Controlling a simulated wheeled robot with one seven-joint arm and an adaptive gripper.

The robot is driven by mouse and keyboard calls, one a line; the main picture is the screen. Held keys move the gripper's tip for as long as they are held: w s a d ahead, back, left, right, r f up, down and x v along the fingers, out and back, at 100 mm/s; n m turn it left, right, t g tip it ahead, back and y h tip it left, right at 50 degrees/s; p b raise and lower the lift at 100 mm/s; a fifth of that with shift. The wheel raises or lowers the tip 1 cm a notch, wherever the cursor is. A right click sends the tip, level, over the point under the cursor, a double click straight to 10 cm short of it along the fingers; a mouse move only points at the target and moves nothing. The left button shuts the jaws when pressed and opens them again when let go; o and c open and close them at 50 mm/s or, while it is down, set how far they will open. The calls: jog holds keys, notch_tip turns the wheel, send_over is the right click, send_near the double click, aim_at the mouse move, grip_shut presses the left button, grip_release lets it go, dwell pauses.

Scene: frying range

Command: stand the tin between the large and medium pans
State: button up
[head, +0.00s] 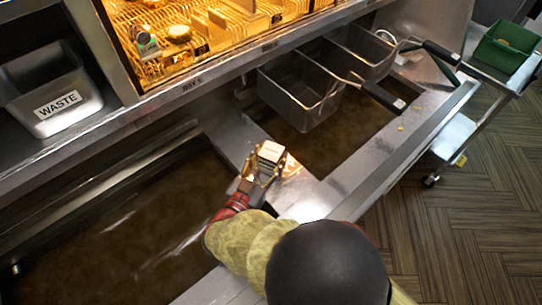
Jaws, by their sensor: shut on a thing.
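My gripper (264,170) is shut on a small pale, box-like thing (270,152), which looks like the tin. It is over the bare steel strip (234,142) between two wells of dark oil. Whether the tin touches the strip cannot be told from this view. The wider well on the left (110,215) looks like the large pan. The well on the right (318,150) is smaller and looks like the medium pan. My gripper and arm hide part of the strip and the left well's near right corner.
Two wire baskets (298,92) (362,52) hang at the back of the right well, their black handles (383,96) reaching over it. A lit food cabinet (200,30) and a waste bin (52,90) stand behind. A trolley with a green tray (506,48) is at right.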

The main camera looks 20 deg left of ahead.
jog(key=o, duration=1.4)
jog(key=shift+c, duration=0.2)
